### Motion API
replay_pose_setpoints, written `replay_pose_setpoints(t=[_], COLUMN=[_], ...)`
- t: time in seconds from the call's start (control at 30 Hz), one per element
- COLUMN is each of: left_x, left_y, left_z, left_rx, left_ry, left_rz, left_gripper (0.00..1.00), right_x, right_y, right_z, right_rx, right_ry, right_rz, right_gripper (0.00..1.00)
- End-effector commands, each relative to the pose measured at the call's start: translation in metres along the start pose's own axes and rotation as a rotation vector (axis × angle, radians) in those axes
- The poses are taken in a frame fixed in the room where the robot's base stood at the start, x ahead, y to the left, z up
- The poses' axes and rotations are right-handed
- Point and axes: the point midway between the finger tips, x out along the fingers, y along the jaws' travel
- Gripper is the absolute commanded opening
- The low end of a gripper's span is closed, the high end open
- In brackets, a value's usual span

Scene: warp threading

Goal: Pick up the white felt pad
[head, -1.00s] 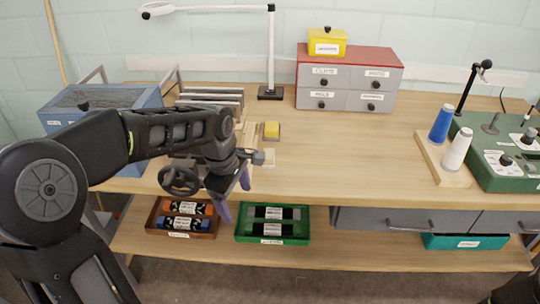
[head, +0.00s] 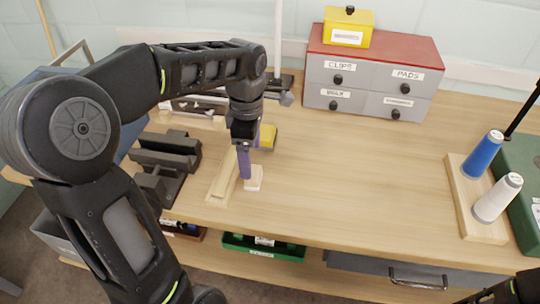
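The white felt pad (head: 255,181) looks like a small pale block on the bench, just in front of a yellow block (head: 267,137). My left gripper (head: 246,176) points down at the pad, its purple fingertips over or against the pad's left side. The fingers are seen nearly edge-on and overlap, so I cannot tell whether they are apart or touch the pad. My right gripper is out of view; only a dark part of my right arm shows at the lower right corner.
A wooden strip (head: 222,182) lies left of the pad, with a dark metal stand (head: 165,160) beyond it. A grey drawer cabinet (head: 370,80) with a red top stands at the back. Blue and white thread cones stand on a wooden base (head: 465,215) at right. The middle bench is clear.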

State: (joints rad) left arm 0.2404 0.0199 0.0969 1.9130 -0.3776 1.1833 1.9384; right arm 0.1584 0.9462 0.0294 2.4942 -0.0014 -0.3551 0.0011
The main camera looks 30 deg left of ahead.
Motion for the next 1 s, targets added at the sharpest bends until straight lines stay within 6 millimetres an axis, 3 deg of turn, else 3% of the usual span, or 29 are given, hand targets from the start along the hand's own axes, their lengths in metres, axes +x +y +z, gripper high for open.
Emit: replay_pose_setpoints(t=[0.4,0.7,1.0], left_x=[0.001,0.025,0.027], left_y=[0.000,-0.001,0.000], left_z=[0.000,0.000,0.000], left_rx=[0.000,0.000,0.000], left_ry=[0.000,0.000,0.000], left_rz=[0.000,-0.002,0.000], left_gripper=[0.82,0.82,0.82], right_x=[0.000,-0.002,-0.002], right_y=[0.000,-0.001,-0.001], right_z=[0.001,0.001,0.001], right_rx=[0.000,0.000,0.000], right_ry=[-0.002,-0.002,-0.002], right_rz=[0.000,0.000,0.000], right_gripper=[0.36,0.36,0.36])
